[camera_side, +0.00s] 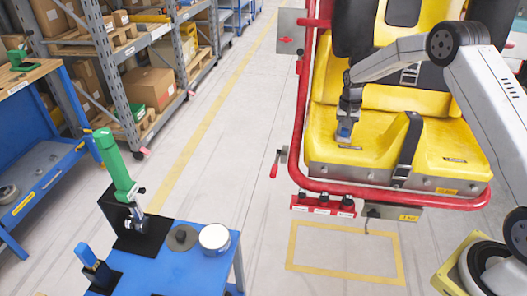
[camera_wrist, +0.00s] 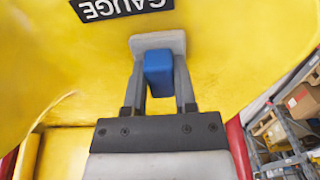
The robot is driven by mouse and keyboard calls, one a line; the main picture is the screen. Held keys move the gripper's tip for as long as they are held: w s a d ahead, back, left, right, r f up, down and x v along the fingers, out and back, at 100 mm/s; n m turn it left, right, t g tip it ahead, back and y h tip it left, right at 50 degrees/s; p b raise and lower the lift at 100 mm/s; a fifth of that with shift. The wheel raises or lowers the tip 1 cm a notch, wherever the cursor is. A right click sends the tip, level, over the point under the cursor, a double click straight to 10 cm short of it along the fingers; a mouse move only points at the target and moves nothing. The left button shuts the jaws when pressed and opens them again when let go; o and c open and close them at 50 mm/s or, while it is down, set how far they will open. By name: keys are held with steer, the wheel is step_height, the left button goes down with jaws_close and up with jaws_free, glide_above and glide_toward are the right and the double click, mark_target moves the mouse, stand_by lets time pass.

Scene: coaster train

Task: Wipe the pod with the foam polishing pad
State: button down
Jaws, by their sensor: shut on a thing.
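The pod (camera_side: 455,139) is a yellow two-place coaster seat with black restraints and a red rim, at the right of the side view. My gripper (camera_side: 346,122) is over the left seat. It is shut on the blue handle (camera_wrist: 159,73) of the foam polishing pad. The pad's grey foam face (camera_wrist: 150,42) shows beyond my fingertips in the wrist view, against the yellow surface. The pad (camera_side: 344,131) also shows low over the left seat in the side view; I cannot tell whether it touches. A black GAUGE label (camera_wrist: 120,8) lies close by.
A blue table (camera_side: 203,264) at the lower left holds a green-bodied tool (camera_side: 115,165), a dark disc (camera_side: 182,238), a white round tin (camera_side: 214,237) and a blue-handled tool (camera_side: 88,258). Shelves with boxes (camera_side: 152,87) stand behind. The floor between is clear.

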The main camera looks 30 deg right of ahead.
steer(key=shift+w+a+r, duration=0.1)
steer(key=shift+w+a, duration=0.95)
steer(key=shift+a, duration=0.05)
step_height(320, 180, up, 8)
stand_by(0.4)
